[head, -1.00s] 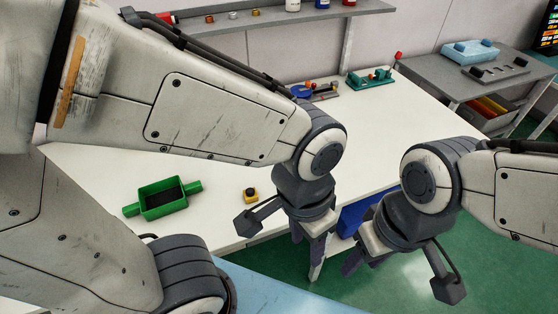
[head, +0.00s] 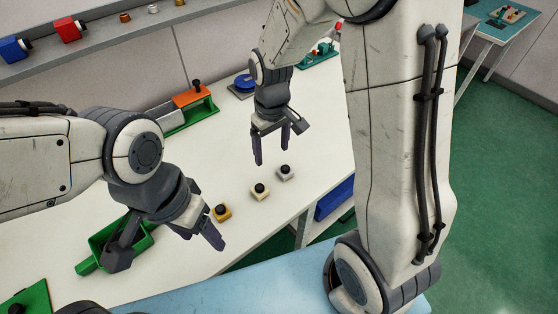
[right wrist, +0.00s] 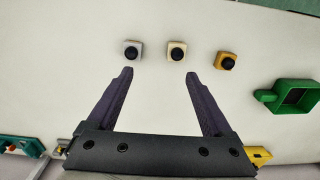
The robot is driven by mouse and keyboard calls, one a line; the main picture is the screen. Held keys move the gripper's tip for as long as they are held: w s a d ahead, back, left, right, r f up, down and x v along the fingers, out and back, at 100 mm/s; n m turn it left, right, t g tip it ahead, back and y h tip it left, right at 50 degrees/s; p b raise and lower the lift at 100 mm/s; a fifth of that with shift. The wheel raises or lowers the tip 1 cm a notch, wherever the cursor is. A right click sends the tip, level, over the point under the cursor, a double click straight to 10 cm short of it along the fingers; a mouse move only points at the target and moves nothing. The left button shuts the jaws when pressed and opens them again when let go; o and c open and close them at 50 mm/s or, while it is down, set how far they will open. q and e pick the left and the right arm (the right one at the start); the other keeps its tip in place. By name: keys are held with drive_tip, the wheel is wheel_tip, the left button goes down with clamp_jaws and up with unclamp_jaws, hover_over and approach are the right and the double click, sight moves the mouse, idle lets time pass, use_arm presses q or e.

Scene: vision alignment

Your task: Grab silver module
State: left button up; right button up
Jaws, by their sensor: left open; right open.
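The silver module (head: 285,173) is a small light-grey block with a black knob, standing at the right end of a row of three on the white table. In the right wrist view the silver module (right wrist: 132,50) lies just beyond the left fingertip. My right gripper (head: 271,152) is open and empty, its fingers pointing down above the table near the silver module. It also shows in the right wrist view (right wrist: 159,73). My left gripper (head: 201,238) is open and empty, near the gold module and green fixture.
A cream module (head: 260,191) and a gold module (head: 222,212) stand beside the silver one. A green fixture (head: 100,240) sits partly behind my left gripper. An orange-and-green device (head: 194,101) and a blue round part (head: 243,83) stand farther back.

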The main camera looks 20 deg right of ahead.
drive_tip(key=m, duration=0.1)
approach(286, 169)
drive_tip(key=shift+w, duration=0.15)
wheel_tip(286, 169, down, 4)
drive_tip(key=shift+r+p, duration=0.15)
drive_tip(key=shift+p, duration=0.2)
drive_tip(key=shift+f, duration=0.5)
wheel_tip(286, 169, down, 4)
drive_tip(key=shift+f+p, duration=0.1)
drive_tip(key=shift+p, duration=0.85)
drive_tip(key=shift+f, duration=0.45)
clamp_jaws()
